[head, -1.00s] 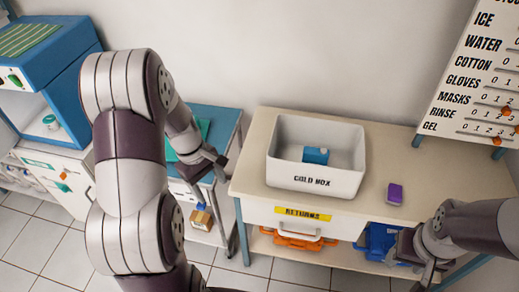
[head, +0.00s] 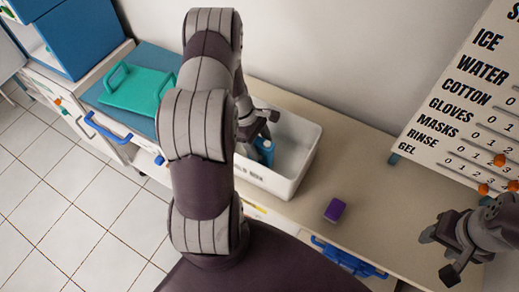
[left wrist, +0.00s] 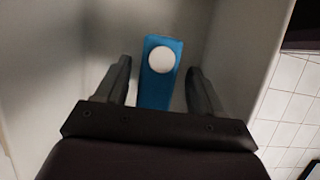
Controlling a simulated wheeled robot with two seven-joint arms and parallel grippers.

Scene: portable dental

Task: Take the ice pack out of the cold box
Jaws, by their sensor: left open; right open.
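The white cold box (head: 298,173) stands on the table, partly hidden behind my left arm in the head view. The blue ice pack (head: 265,147) is inside it. In the left wrist view the ice pack (left wrist: 160,75), with a round white spot, lies between the two open fingers, with a gap on each side. My left gripper (head: 262,138) reaches down into the box around the ice pack; in the left wrist view the gripper (left wrist: 158,88) is open. My right gripper (head: 443,258) is open and empty, right of the box.
A purple block (head: 335,210) lies on the table (head: 370,165) right of the box. A teal tray (head: 135,88) with handles sits on the blue-topped cart at left. A wall board (head: 465,110) with word rows rises at right. A blue item (head: 348,258) shows below the tabletop.

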